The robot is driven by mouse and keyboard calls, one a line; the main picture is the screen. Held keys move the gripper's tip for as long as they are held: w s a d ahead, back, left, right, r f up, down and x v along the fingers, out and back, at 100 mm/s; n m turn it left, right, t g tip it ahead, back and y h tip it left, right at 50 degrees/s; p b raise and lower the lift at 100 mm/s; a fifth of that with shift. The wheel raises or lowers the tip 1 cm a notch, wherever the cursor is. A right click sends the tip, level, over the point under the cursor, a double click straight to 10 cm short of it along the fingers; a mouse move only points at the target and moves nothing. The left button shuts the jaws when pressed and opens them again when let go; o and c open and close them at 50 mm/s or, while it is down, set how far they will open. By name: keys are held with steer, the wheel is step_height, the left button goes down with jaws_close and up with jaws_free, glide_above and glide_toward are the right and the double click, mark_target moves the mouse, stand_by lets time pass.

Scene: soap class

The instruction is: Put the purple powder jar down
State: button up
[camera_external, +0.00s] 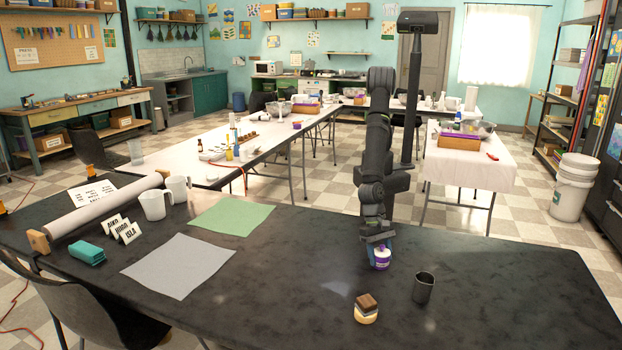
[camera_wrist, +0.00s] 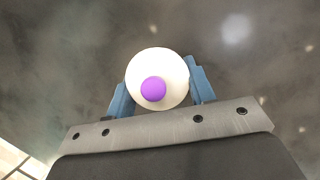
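The purple powder jar (camera_external: 381,261) is a small white jar with a purple label band, upright at the dark table's right half. In the wrist view the jar (camera_wrist: 170,68) shows from above as a white round top with a purple knob. My gripper (camera_external: 380,243) points down over the jar. In the wrist view the blue fingers of my gripper (camera_wrist: 158,88) lie on either side of the jar, close against it. I cannot tell whether the jar's base touches the table.
A stacked brown and cream piece (camera_external: 366,310) and a dark metal cup (camera_external: 423,287) stand in front of the jar. A grey sheet (camera_external: 178,266) and a green sheet (camera_external: 232,216) lie to the left. The dark table (camera_external: 500,280) is clear to the right.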

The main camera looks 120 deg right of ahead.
steer(key=o, duration=0.4)
steer(key=shift+o, duration=0.2)
steer(key=v, duration=1.2)
steer(key=shift+r, duration=0.1)
steer(key=x, duration=1.2)
steer(key=shift+r, duration=0.9)
